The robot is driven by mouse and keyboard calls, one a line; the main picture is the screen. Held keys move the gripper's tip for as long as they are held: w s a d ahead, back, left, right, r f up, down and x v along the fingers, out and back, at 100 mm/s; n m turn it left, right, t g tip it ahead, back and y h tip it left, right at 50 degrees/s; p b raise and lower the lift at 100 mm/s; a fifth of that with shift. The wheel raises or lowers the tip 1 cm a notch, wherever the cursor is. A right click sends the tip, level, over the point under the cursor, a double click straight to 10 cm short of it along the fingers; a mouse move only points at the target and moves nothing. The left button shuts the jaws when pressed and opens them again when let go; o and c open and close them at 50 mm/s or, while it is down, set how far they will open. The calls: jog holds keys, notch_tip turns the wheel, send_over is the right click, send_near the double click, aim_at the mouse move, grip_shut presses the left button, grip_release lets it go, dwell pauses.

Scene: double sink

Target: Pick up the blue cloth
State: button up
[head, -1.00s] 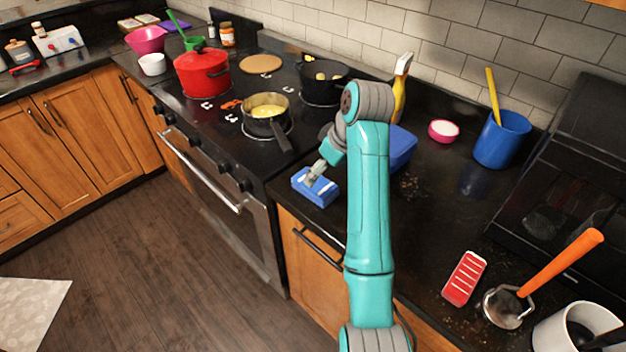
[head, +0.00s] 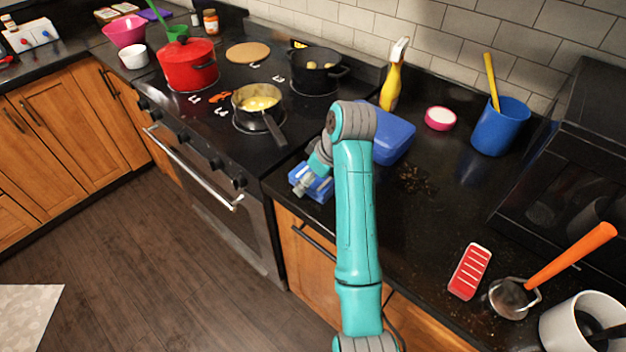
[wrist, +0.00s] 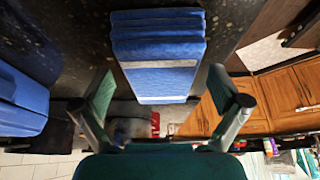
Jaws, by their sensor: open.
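The blue cloth (head: 319,186) lies folded on the black counter near its front edge, just right of the stove. In the wrist view the folded blue cloth (wrist: 160,60) with a pale stripe is straight ahead, between the lines of the two fingers. My gripper (head: 303,185) is at the cloth in the head view and partly covers it. In the wrist view my gripper (wrist: 168,100) is open, with one finger on each side and nothing held. I cannot tell whether the fingers touch the cloth.
A blue tub (head: 392,138) stands close behind the cloth; it also shows at the left of the wrist view (wrist: 20,103). A pan (head: 257,104) with its handle toward the counter is on the stove. A yellow spray bottle (head: 392,80) stands behind the tub.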

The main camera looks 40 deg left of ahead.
jog(key=shift+f, duration=0.25)
dwell(0.4)
jog(key=c, duration=1.2)
